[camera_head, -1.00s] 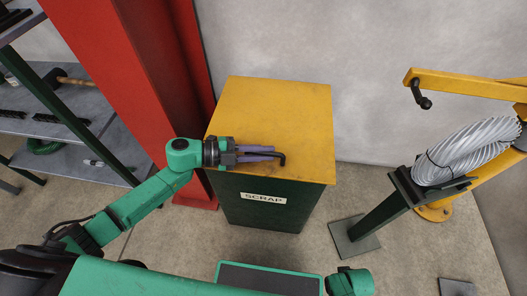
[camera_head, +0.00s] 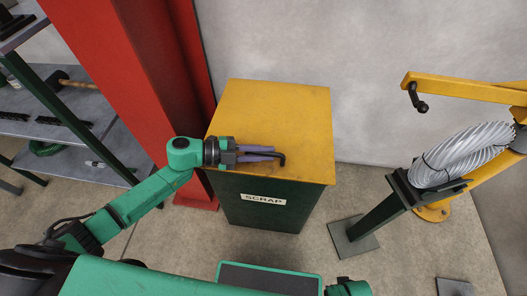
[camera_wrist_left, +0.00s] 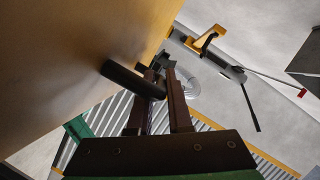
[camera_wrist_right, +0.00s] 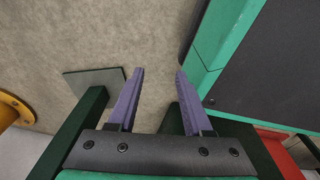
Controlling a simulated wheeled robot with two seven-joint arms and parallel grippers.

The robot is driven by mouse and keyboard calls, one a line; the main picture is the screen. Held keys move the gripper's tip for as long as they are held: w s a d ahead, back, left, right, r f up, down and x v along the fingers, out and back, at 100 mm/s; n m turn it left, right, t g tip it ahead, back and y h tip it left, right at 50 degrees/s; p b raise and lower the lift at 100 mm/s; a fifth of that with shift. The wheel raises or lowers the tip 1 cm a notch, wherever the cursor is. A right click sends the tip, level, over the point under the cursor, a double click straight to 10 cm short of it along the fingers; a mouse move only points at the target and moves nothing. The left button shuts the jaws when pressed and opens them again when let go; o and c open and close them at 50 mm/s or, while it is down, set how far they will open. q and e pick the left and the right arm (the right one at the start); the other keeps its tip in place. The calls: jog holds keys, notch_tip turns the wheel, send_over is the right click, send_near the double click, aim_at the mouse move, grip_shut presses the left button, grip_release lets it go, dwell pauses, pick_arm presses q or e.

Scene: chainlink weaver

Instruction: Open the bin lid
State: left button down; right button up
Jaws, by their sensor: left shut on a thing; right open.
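The bin (camera_head: 255,208) is a dark green box marked SCRAP with a yellow lid (camera_head: 275,110), standing in the middle of the head view. The lid looks closed. Its dark bar handle (camera_head: 282,160) is near the lid's front edge. My left gripper (camera_head: 273,154) is shut on this handle, coming in from the left. The left wrist view shows the handle (camera_wrist_left: 130,78) between the fingers, with the lid's yellow surface (camera_wrist_left: 70,70) alongside. My right gripper (camera_wrist_right: 159,72) is open and empty above the floor in the right wrist view.
A red column (camera_head: 150,80) stands just left of the bin, with a shelf rack (camera_head: 50,130) beyond it. A yellow-armed stand (camera_head: 465,84) with a coil of silvery wire (camera_head: 465,155) stands to the right. Bare floor lies between bin and stand.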

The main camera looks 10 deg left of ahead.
pick_arm(q)
jog(key=shift+n, duration=0.4)
jog(key=r+p, duration=0.2)
jog(key=w+r+p, duration=0.1)
jog(key=r+p, duration=0.1)
jog(key=r, duration=0.1)
pick_arm(e)
jog(key=s+d+r, duration=0.1)
jog(key=s+r, duration=0.1)
jog(key=s, duration=0.5)
pick_arm(q)
jog(key=w+r+n+g+p, duration=0.1)
jog(key=w+r+n+p, duration=0.1)
jog(key=w+r+p, duration=0.2)
jog(key=w+r+n+g+y+p, duration=0.1)
jog(key=w+r+p, duration=0.4)
jog(key=r, duration=0.6)
jog(key=shift+r+n+g+p, duration=0.25)
jog(key=shift+n+p, duration=0.25)
jog(key=shift+p, duration=0.35)
pick_arm(e)
notch_tip(320, 180, up, 10)
jog(key=shift+w+d+r, duration=0.15)
jog(key=shift+w+r, duration=0.05)
jog(key=shift+w, duration=0.05)
pick_arm(q)
jog(key=c, duration=0.8)
grip_release()
jog(key=shift+f, duration=0.15)
jog(key=shift+c, duration=0.2)
